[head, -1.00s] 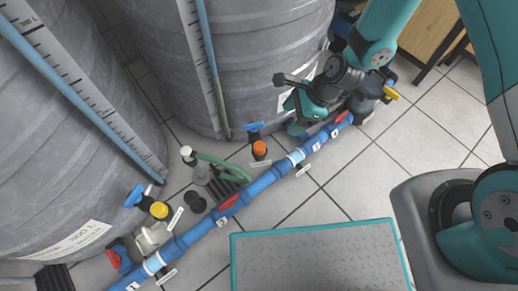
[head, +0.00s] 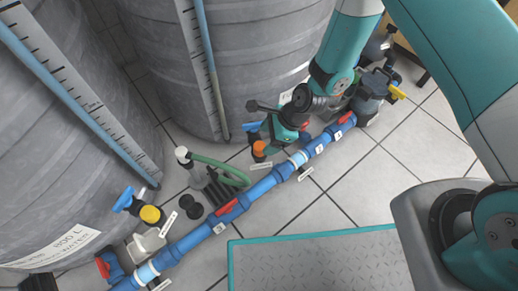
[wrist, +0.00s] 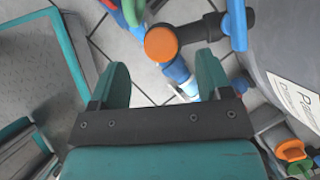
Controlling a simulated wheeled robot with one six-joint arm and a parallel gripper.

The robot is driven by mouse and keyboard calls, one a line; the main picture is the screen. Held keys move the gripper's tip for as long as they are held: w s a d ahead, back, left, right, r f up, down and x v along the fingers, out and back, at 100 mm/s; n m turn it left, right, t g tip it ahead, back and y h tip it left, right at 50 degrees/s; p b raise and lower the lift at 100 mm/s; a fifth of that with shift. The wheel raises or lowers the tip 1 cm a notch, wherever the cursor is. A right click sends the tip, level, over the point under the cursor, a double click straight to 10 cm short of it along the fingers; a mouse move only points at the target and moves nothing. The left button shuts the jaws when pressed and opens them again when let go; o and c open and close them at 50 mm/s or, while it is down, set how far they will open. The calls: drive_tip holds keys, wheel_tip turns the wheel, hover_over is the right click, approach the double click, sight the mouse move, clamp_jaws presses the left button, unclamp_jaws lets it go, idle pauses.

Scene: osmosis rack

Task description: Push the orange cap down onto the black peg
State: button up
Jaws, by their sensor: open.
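The black peg cannot be told apart; whatever lies under the cap is hidden. My gripper (wrist: 162,72) is open and empty, its two teal fingers spread to either side of the cap's line. In the head view my gripper (head: 276,135) hangs close to the right of the cap; contact cannot be told.
The blue pipe (head: 262,187) with red handles runs diagonally along the floor. A blue handle (head: 252,126) stands behind the cap. Grey tanks (head: 235,60) rise behind. A green hose (head: 222,167) and a yellow cap (head: 150,214) lie left. A teal-edged platform (head: 315,262) is in front.

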sight(260, 146)
drive_tip(key=b+x, duration=0.3)
drive_tip(key=x, duration=0.2)
drive_tip(key=shift+f+b, duration=0.2)
drive_tip(key=shift+b, duration=0.1)
drive_tip(key=shift+r, duration=0.1)
drive_tip(key=shift+c, duration=0.4)
drive_tip(key=c, duration=0.9)
